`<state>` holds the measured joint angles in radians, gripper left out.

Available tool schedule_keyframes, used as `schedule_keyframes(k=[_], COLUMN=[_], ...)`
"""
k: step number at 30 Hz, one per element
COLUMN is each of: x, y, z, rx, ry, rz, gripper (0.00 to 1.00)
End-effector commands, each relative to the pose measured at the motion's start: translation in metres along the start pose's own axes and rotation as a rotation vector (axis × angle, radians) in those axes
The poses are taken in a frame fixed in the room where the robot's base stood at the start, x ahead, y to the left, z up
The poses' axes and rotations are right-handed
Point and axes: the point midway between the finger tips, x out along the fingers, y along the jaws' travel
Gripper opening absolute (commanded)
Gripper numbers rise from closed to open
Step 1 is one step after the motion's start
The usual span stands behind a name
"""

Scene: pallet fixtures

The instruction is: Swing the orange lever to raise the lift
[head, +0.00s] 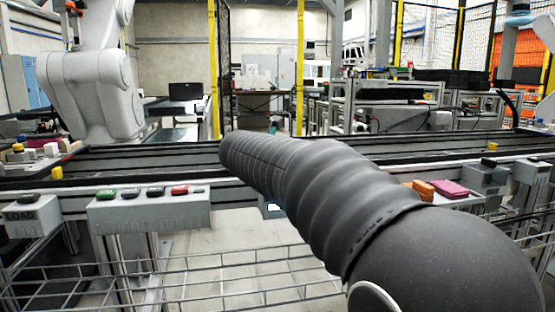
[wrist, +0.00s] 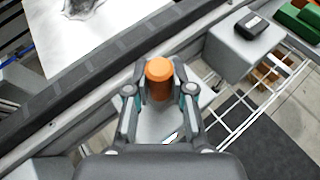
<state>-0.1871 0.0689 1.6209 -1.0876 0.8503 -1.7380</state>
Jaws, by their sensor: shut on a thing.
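The orange lever (wrist: 159,72) shows in the wrist view as a short upright cylinder with a rounded top. My gripper (wrist: 159,88) has its two fingers closed around it from both sides, and the orange top stands clear between the fingertips. The lower end of the lever is hidden by the fingers and the grey part beneath. In the head view my dark ribbed arm covers the middle, and neither the lever nor the fingers can be made out there. I cannot tell which part is the lift.
A grey button box (head: 150,212) and a LOAD box (head: 33,216) sit along the conveyor's front edge. Wire mesh (head: 210,270) lies below. Orange and magenta pieces (head: 450,189) rest at the right. A grey box (wrist: 240,45) stands right of my gripper, beside a dark rail (wrist: 90,85).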

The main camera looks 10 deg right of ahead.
Motion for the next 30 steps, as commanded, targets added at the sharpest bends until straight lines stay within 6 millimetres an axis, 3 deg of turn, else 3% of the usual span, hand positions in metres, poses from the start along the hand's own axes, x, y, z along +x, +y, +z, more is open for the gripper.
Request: schedule_keyframes(k=[15,30], x=[0.011,0.014], y=[-0.014,-0.017], z=[0.002,0.000], rx=[0.311,0.406], ry=[0.240,0.319], rz=[0.127,0.168], gripper=[0.00,0.00])
